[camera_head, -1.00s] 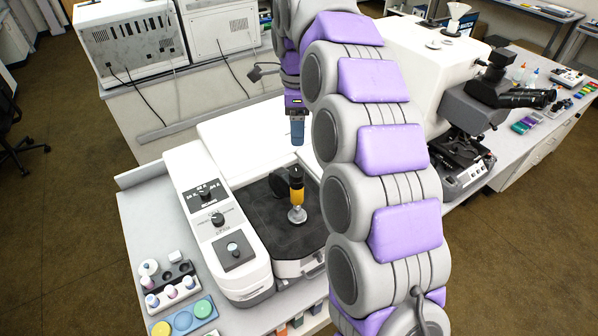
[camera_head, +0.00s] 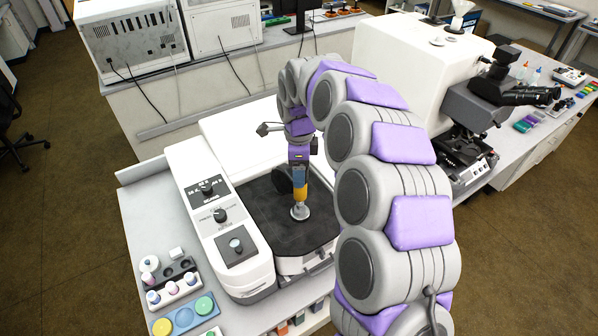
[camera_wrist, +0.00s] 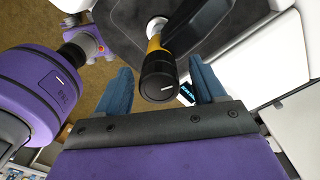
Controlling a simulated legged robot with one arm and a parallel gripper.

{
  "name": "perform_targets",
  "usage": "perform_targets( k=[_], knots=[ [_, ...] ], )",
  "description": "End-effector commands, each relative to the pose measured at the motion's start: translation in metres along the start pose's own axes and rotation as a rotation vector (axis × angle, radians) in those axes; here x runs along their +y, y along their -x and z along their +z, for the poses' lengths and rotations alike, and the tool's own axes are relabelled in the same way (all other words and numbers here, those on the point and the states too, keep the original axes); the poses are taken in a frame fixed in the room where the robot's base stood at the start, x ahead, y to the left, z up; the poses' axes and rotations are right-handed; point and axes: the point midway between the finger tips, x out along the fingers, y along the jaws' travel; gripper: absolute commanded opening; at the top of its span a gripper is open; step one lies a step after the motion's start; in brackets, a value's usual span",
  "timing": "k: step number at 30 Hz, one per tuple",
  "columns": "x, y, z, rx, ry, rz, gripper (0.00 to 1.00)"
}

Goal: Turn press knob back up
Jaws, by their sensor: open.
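The press knob (camera_wrist: 157,80) has a black cap with a white mark and a yellow band below it. In the wrist view it stands between the two blue fingers of my open gripper (camera_wrist: 160,88), with a gap visible on the left side. In the head view my gripper (camera_head: 299,172) is over the top of the knob, hiding its black cap. The yellow shaft (camera_head: 300,193) and round silver foot (camera_head: 300,212) show below, above the dark sample plate (camera_head: 270,228).
A white control panel with dials (camera_head: 219,215) stands left of the plate. Coloured vials (camera_head: 171,288) and round dishes (camera_head: 183,321) lie at the front left. A white microscope (camera_head: 400,60) stands at the back right.

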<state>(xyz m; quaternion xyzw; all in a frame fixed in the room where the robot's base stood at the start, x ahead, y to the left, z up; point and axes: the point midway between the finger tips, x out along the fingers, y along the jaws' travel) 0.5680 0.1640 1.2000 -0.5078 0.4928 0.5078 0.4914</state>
Motion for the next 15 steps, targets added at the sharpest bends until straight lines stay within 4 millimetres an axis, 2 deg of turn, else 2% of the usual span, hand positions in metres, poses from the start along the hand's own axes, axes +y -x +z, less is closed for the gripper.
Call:
perform_targets(
  k=[5, 14, 15],
  knots=[
    [0.0002, -0.0119, -0.0010, -0.001, 0.000, 0.000, 0.69],
    [0.0000, -0.0131, -0.0025, -0.003, 0.000, -0.001, 0.69],
    [0.0000, -0.0131, -0.0021, -0.002, 0.000, -0.001, 0.66]
  ],
)
